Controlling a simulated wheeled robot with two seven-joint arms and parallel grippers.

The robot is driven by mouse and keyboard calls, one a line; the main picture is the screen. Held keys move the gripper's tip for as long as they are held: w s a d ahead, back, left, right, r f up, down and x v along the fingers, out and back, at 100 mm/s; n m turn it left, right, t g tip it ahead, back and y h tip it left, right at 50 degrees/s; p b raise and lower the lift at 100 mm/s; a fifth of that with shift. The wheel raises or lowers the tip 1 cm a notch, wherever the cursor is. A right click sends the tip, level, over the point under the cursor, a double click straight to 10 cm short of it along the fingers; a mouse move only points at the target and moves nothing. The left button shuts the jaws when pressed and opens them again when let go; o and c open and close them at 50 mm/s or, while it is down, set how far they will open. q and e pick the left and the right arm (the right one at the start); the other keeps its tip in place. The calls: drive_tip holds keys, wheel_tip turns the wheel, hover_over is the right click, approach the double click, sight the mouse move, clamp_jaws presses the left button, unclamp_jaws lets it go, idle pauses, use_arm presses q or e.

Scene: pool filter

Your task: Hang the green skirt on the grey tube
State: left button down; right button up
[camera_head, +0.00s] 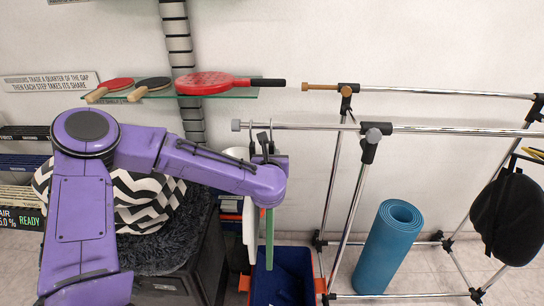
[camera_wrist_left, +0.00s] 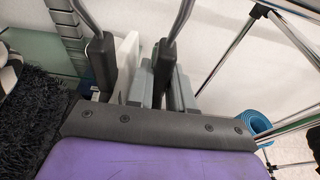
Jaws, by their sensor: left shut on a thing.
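The grey tube is the front chrome rail with a grey end cap (camera_head: 236,125), running right across the rack. The green skirt (camera_head: 269,240) shows nearly edge-on as a narrow green strip hanging below my left gripper (camera_head: 263,150). My left gripper is shut on the skirt's hanger, close under the left end of the tube. Two metal hooks stand above the gripper at the tube; I cannot tell whether the skirt's hook rests on it. A white panel (camera_head: 249,230) hangs just left of the skirt. In the left wrist view, dark fingers (camera_wrist_left: 134,68) stand near pale panels. My right gripper is out of view.
A second rail with an orange end cap (camera_head: 305,87) runs behind. A rolled blue mat (camera_head: 388,245) stands inside the rack, and a black bag (camera_head: 508,215) hangs at right. A blue bin (camera_head: 285,278) is below. A glass shelf holds paddles (camera_head: 212,83).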

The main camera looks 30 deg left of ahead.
use_arm(q)
drive_tip(key=shift+f, duration=0.1)
drive_tip(key=c, duration=0.9)
unclamp_jaws()
drive_tip(key=shift+s, duration=0.1)
drive_tip(key=shift+s+d+b, duration=0.2)
drive_tip(key=shift+s+b, duration=0.05)
drive_tip(key=shift+b, duration=0.05)
drive_tip(key=b+v, duration=0.2)
drive_tip(key=v, duration=0.8)
drive_tip(key=shift+w, duration=0.1)
